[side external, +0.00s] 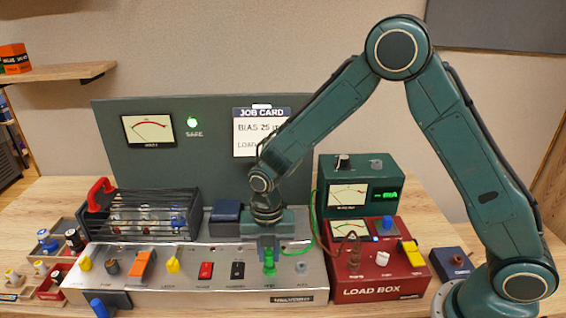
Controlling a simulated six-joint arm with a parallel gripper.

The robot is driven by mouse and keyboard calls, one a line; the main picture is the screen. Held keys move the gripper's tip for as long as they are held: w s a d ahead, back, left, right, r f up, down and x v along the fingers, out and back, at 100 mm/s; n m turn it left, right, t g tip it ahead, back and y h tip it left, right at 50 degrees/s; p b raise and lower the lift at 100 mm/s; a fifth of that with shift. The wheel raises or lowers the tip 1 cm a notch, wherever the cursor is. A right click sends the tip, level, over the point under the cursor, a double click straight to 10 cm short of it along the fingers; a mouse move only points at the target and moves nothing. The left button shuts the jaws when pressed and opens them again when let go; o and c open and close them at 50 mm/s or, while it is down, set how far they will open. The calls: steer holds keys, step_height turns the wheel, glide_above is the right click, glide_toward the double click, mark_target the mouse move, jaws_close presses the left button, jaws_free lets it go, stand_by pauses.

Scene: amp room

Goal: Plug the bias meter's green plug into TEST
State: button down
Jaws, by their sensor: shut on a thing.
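The green plug (270,265) stands upright at the front panel of the silver amp chassis (205,298), above a small label too blurred to read surely. My gripper (268,250) points down over it and is shut on its top. I cannot tell whether the plug's tip is in the socket or just above it, as the TEST socket is hidden beneath it. A green cable (313,222) runs from the plug toward the bias meter (353,190), a dark green box with a lit green display.
The red load box (375,290) stands close right of the chassis, with knobs and a brown lead. Knobs and switches, including an orange one (142,264), line the panel left of my gripper. A black tube cage (120,235) with a red handle stands behind. Small trays sit far left.

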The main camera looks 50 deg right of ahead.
steer(key=shift+f, duration=0.15)
steer(key=c, duration=1.2)
jaws_free()
step_height(320, 180, up, 14)
stand_by(0.3)
